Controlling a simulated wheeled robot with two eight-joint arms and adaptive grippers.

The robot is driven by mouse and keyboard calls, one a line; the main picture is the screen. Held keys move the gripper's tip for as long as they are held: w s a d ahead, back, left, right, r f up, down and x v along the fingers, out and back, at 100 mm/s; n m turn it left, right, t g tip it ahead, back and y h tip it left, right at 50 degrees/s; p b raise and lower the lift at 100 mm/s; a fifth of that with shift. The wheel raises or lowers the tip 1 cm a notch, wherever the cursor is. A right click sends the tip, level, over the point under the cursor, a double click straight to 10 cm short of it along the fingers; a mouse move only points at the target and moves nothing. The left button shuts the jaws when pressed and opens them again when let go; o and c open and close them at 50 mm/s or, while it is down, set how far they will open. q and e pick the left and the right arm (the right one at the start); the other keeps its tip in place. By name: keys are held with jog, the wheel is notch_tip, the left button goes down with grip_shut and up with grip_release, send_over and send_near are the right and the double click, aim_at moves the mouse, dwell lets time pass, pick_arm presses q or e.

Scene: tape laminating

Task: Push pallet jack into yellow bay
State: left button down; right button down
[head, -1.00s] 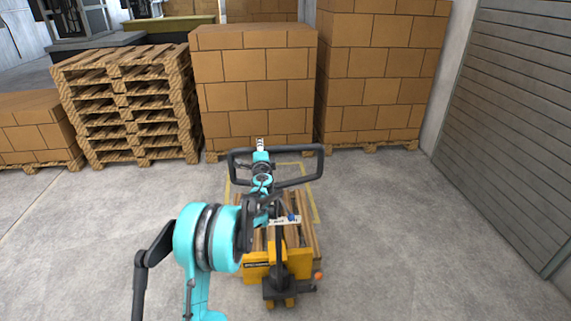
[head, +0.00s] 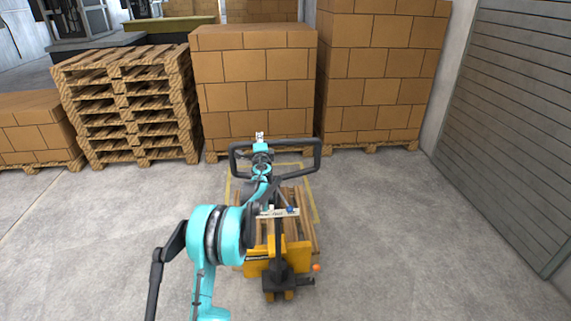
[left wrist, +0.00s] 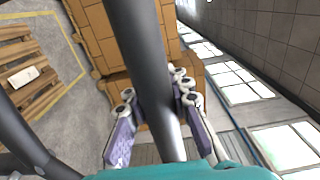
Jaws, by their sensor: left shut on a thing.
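The pallet jack (head: 292,259) has a yellow body, a black base and a black loop handle (head: 319,158). A slatted wooden pallet (head: 305,228) sits on it. The yellow bay (head: 312,197) is a painted floor outline, partly hidden by the pallet, handle and my arm. The pallet's far part lies within the outline and its near end reaches toward me; the bay's near edge is hidden. My left gripper (head: 260,138) is shut on the handle's far bar. In the left wrist view its purple-padded fingers straddle the dark bar (left wrist: 145,60). My right gripper is out of view.
Stacked brown boxes on pallets (head: 253,90) and a taller stack (head: 383,80) stand just beyond the bay. Empty pallets (head: 128,105) are piled to the left. A grey shutter wall (head: 515,120) is on the right. The concrete floor either side of the jack is clear.

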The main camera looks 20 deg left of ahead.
pick_arm(q)
jog(key=x, duration=0.7)
jog(key=shift+p, duration=0.45)
jog(key=shift+w+a, duration=0.1)
